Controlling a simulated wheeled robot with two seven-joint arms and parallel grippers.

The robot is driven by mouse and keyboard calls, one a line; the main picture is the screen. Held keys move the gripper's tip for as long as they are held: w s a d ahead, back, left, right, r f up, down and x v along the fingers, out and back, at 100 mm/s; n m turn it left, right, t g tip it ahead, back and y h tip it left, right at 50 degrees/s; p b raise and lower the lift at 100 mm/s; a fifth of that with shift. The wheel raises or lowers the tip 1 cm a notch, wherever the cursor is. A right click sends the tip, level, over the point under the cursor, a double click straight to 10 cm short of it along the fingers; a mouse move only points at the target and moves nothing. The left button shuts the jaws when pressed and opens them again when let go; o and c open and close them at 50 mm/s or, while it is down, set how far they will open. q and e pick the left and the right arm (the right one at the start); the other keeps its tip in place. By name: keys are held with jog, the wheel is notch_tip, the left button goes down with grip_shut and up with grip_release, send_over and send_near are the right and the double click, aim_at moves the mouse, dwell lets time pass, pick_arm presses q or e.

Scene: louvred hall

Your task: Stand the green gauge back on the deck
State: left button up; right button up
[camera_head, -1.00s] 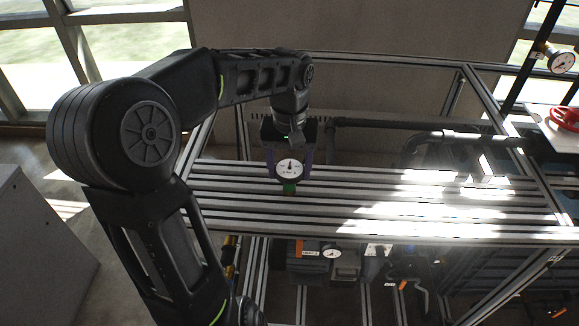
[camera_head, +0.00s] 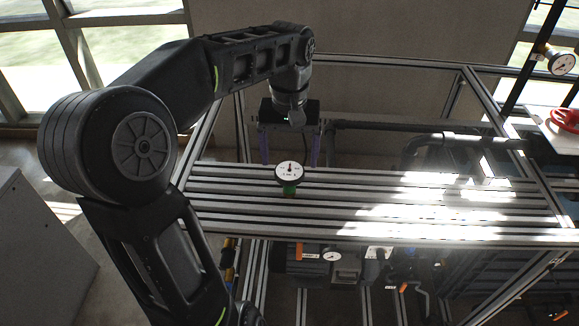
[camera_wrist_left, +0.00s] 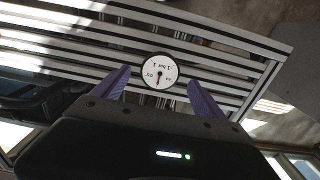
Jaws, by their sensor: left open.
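The green gauge (camera_head: 289,188) stands upright on the slatted metal deck (camera_head: 350,217), its white round dial facing up toward the head camera and its green base below. In the left wrist view, the gauge's dial (camera_wrist_left: 160,71) shows ahead of and between the purple fingers. My left gripper (camera_head: 290,150) is open and empty, behind the gauge and apart from it. The two fingers also show spread wide in the left wrist view (camera_wrist_left: 160,90). The deck's slats show beneath the dial there (camera_wrist_left: 215,58). My right gripper is in neither view.
Dark pipes (camera_head: 440,140) run behind the deck. A second gauge (camera_head: 560,62) is mounted at the upper right, near a red valve handle (camera_head: 566,118). Machinery (camera_head: 310,262) sits below the deck. The deck right of the gauge is bare, with bright sun patches.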

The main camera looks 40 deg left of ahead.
aim_at(290, 170)
pick_arm(q)
notch_tip(290, 170, up, 7)
jog(key=p, duration=0.4)
jog(key=shift+r, duration=0.15)
dwell(0.6)
